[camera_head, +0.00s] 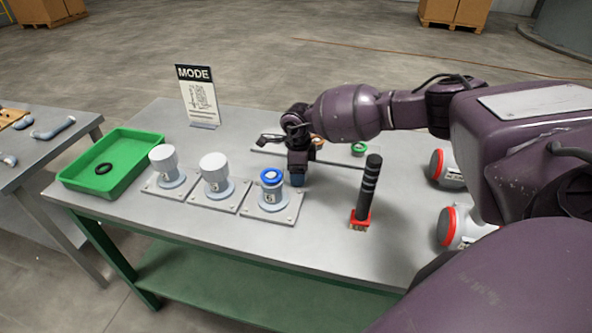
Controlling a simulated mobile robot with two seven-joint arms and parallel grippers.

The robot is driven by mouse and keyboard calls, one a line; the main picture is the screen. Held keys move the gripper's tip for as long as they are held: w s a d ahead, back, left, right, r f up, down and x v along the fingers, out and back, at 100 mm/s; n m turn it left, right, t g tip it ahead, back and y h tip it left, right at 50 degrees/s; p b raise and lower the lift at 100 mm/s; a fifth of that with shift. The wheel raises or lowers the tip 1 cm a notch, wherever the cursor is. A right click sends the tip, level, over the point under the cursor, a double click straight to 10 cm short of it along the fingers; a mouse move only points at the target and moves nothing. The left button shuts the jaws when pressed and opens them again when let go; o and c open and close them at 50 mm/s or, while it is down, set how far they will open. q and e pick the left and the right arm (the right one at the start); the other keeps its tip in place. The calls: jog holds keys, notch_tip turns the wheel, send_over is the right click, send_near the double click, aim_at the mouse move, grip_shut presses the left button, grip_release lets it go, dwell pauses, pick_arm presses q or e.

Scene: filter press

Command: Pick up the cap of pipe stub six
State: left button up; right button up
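Three pipe stubs stand in a row on plates on the grey table. The left stub (163,165) and the middle stub (214,172) have white tops. The right stub (272,198), whose label looks like a 6, shows a blue ring (271,177) on its top and no white cap. My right gripper (298,178) points down just right of and behind this stub, apart from the ring in the picture. Something dark blue shows at its lower end; I cannot tell whether this is a fingertip or a held thing. My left gripper is not in view.
A green tray (70,181) with a black ring (104,168) stands at the left. A MODE sign (198,100) stands behind. A black-handled tool (369,185) stands upright right of the stubs. A green ring (359,149) lies behind. Red-and-white cylinders (448,228) lie at the right.

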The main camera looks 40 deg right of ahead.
jog(key=shift+c, duration=1.3)
jog(key=shift+r, duration=0.1)
